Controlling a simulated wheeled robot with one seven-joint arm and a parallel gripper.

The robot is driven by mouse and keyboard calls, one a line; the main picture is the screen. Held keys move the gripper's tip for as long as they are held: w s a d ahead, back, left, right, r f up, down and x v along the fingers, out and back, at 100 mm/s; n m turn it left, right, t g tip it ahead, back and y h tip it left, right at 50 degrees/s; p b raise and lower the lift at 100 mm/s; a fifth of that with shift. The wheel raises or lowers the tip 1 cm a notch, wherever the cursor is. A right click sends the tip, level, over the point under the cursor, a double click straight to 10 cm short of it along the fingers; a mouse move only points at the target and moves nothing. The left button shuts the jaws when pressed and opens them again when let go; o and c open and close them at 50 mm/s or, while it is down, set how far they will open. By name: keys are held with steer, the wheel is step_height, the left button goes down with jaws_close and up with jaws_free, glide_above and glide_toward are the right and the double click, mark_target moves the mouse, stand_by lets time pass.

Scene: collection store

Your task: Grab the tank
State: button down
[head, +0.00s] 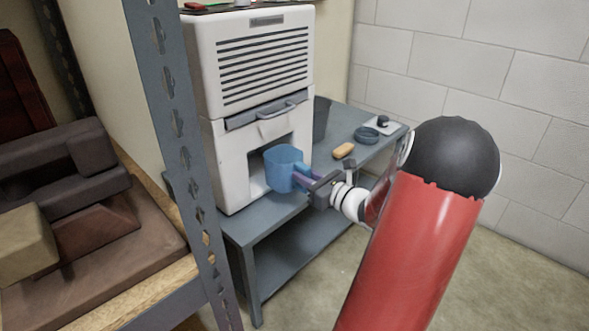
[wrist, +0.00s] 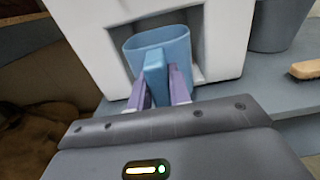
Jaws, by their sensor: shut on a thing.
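The tank (head: 283,165) is a blue, open-topped container with a handle on its near side. It sits at the opening in the lower front of a white louvred machine (head: 265,60), partly outside the recess. My gripper (head: 303,181) is shut on the tank's handle, with its purple fingers on either side. In the wrist view, the tank (wrist: 160,50) stands upright in front of the recess, and the fingers (wrist: 157,85) clasp its blue handle. The fingers hide the tank's lower part, so I cannot tell whether it touches the bench.
The machine stands on a grey bench (head: 262,222) with a lower shelf. A dark bin (head: 321,118), a brush (head: 343,151) and a round dish (head: 366,135) are on the bench to the right. A metal rack post (head: 178,130) rises at left. Floor at right is clear.

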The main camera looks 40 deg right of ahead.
steer(key=shift+s+d, duration=0.2)
steer(key=shift+s, duration=1.15)
steer(key=shift+s+d, duration=0.2)
steer(key=shift+s, duration=1.15)
